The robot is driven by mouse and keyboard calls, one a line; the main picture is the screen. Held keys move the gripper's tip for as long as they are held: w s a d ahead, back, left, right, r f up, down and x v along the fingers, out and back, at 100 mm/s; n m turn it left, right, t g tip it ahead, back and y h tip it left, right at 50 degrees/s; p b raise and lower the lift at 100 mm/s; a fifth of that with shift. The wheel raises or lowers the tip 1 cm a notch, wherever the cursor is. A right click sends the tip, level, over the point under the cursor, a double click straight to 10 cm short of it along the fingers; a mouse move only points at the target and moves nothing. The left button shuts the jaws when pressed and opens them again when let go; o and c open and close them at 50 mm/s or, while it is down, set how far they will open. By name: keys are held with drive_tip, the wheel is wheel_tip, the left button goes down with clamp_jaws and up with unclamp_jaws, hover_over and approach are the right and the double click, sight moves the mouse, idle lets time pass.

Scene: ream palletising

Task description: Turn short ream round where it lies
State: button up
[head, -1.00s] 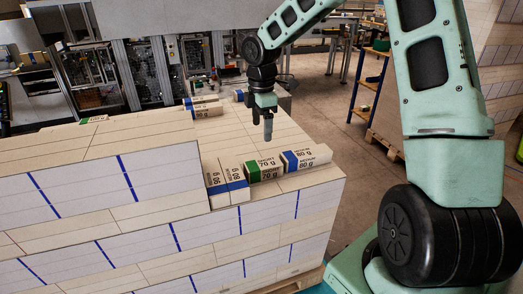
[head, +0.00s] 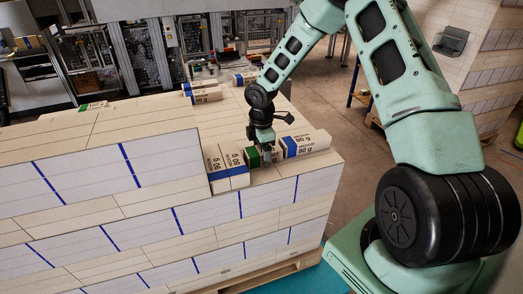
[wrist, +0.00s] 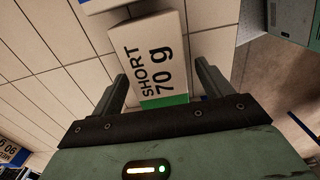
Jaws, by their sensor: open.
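The short ream (wrist: 155,55) is a white pack marked "SHORT 70 g" with a green band at one end. In the head view the short ream (head: 252,158) lies on the stack near its front right edge, partly hidden by my gripper (head: 266,154). In the wrist view my gripper (wrist: 161,72) is open. One finger is on each side of the ream's green-banded end, with a visible gap on the left; whether the right finger touches cannot be told.
A blue-banded 80 g ream (head: 305,144) lies close on the right. A higher layer (head: 100,150) rises at the left. More reams (head: 205,92) lie at the back.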

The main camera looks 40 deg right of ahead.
drive_tip(key=c, duration=1.2)
drive_tip(key=shift+r+p, duration=0.15)
drive_tip(key=shift+p, duration=0.15)
drive_tip(key=shift+r+n+p, duration=0.2)
drive_tip(key=shift+n+p, duration=0.4)
drive_tip(key=shift+p, duration=0.2)
drive_tip(key=n+p, duration=0.2)
drive_tip(key=n, duration=0.1)
drive_tip(key=shift+s+f+n+p, duration=0.1)
drive_tip(key=shift+f+n+p, duration=0.15)
drive_tip(key=shift+n+p, duration=0.45)
